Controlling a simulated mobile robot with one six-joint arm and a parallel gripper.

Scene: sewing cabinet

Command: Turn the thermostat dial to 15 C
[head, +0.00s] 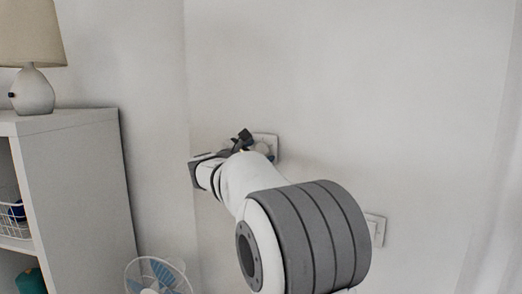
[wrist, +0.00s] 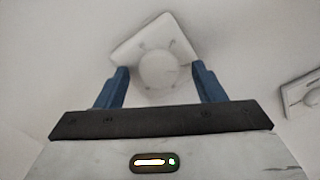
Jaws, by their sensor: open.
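The thermostat is a white square plate (wrist: 178,26) with a round white dial (wrist: 158,70) on the wall. In the wrist view the plate looks tilted, with small dark marks around the dial. The dial's setting cannot be read. My gripper (wrist: 160,68) is open, with its blue fingers to the left and right of the dial and a visible gap on each side. I cannot tell how far the fingertips are from the wall. In the head view the thermostat plate (head: 270,141) shows behind my gripper (head: 241,141), which partly hides it and the dial.
A second white wall plate (head: 375,229) sits lower right, partly behind my arm; a plate also shows at the right of the wrist view (wrist: 304,96). A white cabinet (head: 75,122) with a lamp (head: 33,92) and a fan (head: 157,276) stand left. A curtain hangs right.

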